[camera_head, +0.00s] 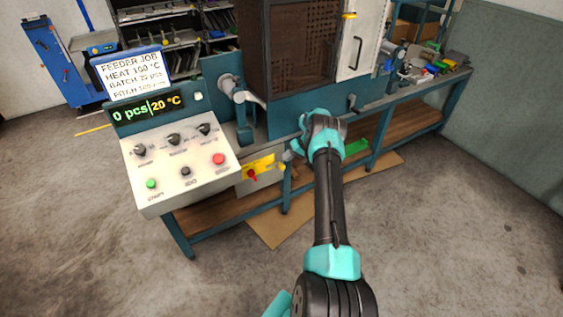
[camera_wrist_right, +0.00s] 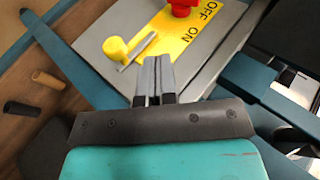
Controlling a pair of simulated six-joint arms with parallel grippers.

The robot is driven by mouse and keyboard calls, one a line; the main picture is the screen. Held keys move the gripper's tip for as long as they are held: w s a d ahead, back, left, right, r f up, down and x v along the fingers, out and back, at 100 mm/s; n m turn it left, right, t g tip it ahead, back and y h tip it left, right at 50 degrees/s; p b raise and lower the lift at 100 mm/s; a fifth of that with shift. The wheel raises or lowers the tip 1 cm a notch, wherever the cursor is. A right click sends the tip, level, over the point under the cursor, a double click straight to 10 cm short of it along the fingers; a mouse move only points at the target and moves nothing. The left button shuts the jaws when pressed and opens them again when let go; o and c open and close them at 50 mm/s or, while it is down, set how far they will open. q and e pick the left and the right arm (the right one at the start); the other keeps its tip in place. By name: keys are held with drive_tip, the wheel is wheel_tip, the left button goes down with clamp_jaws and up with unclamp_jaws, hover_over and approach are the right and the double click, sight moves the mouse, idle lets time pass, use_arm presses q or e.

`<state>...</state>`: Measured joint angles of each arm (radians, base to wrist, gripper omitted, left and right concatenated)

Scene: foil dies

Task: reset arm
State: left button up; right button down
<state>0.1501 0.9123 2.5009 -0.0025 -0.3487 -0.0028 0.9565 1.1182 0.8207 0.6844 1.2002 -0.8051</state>
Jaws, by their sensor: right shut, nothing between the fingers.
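My right arm reaches from the bottom of the head view toward the bench. Its gripper (camera_head: 290,154) is near the grey switch box with the yellow plate (camera_head: 262,164). In the right wrist view the right gripper (camera_wrist_right: 155,62) is shut and empty, its fingertips over the lower edge of the yellow OFF/ON plate (camera_wrist_right: 188,38). A yellow knob (camera_wrist_right: 115,48) with a metal lever is just left of the fingertips, and a red knob (camera_wrist_right: 183,8) is above. Whether the fingers touch the box cannot be told. My left gripper is not in view.
A control panel (camera_head: 180,178) with dials and buttons stands left of the arm; its display (camera_head: 146,108) reads 0 pcs and 20 °C. A job sign (camera_head: 131,74) sits above it. A dark cabinet (camera_head: 300,50) stands on the teal bench behind. The floor at right is clear.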

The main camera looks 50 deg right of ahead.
drive_tip(key=shift+s, duration=0.1)
idle(0.4)
drive_tip(key=s+a+f+n+g+h, duration=0.15)
drive_tip(key=a+f, duration=0.25)
drive_tip(key=a, duration=0.5)
drive_tip(key=s+a+f+n+g, duration=0.2)
drive_tip(key=s+a+f+g, duration=0.15)
drive_tip(key=a, duration=0.45)
drive_tip(key=s+a+f+n+g+h, duration=0.1)
drive_tip(key=s+a+f+n+g, duration=0.1)
drive_tip(key=a+f, duration=0.5)
drive_tip(key=s+a+r, duration=0.3)
drive_tip(key=a+r, duration=0.2)
drive_tip(key=a, duration=0.4)
drive_tip(key=s+a+r+m, duration=0.1)
drive_tip(key=s+a+r, duration=0.2)
drive_tip(key=a, duration=0.7)
drive_tip(key=s+a+r, duration=0.3)
drive_tip(key=a+r, duration=0.3)
drive_tip(key=a, duration=0.4)
drive_tip(key=shift+s+r+t+h, duration=0.2)
drive_tip(key=shift+r+t+h, duration=0.15)
drive_tip(key=shift+r+t, duration=0.05)
drive_tip(key=shift+a+m, duration=0.1)
drive_tip(key=shift+m, duration=0.15)
